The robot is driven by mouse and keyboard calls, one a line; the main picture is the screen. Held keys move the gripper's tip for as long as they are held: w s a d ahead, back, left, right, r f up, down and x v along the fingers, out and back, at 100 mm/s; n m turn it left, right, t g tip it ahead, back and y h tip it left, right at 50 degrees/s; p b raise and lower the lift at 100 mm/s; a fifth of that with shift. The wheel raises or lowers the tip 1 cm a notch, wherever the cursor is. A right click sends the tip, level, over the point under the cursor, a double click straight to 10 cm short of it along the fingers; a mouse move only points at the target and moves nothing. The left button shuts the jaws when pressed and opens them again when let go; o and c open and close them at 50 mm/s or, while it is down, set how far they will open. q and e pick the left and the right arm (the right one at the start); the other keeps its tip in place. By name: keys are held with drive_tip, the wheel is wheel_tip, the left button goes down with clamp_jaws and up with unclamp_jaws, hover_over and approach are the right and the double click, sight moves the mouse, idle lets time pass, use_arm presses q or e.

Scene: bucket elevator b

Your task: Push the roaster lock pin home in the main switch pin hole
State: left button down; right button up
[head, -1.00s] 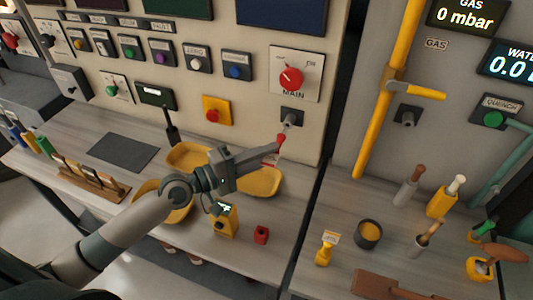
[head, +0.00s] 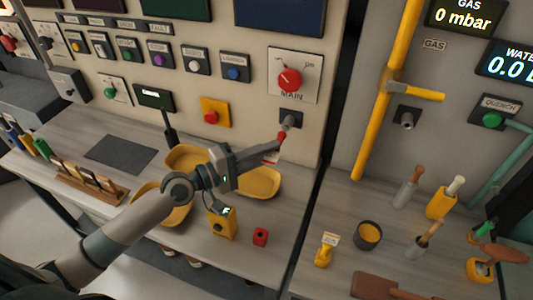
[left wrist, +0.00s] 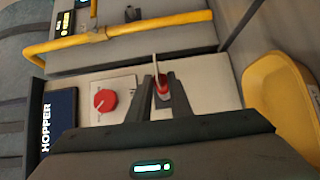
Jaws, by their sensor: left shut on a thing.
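My left gripper (head: 277,144) reaches in from the left and is shut on the red lock pin (head: 283,135). The red head of the pin shows at the fingertips. It also shows between the fingers in the left wrist view (left wrist: 162,88). The pin is right at the grey pin hole fitting (head: 290,119) on the panel under the main switch (head: 289,79). I cannot tell how deep the pin sits, as the hole's mouth is hidden. The main switch's red knob shows in the left wrist view (left wrist: 105,100). My right gripper is not in view.
Yellow trays (head: 259,183) lie on the bench below my left gripper. A yellow pipe (head: 376,120) rises to the right, past the gap between panels.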

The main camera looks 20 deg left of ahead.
use_arm(q)
drive_tip(key=shift+w+b, duration=0.4)
drive_tip(key=shift+w, duration=1.1)
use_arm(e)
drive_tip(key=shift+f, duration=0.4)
use_arm(q)
drive_tip(key=c, duration=1.5)
unclamp_jaws()
drive_tip(key=shift+c, duration=0.2)
use_arm(e)
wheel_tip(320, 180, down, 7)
drive_tip(key=b, duration=0.7)
use_arm(q)
drive_tip(key=b+v, duration=0.5)
drive_tip(key=v, duration=1.2)
drive_tip(key=shift+s, duration=0.15)
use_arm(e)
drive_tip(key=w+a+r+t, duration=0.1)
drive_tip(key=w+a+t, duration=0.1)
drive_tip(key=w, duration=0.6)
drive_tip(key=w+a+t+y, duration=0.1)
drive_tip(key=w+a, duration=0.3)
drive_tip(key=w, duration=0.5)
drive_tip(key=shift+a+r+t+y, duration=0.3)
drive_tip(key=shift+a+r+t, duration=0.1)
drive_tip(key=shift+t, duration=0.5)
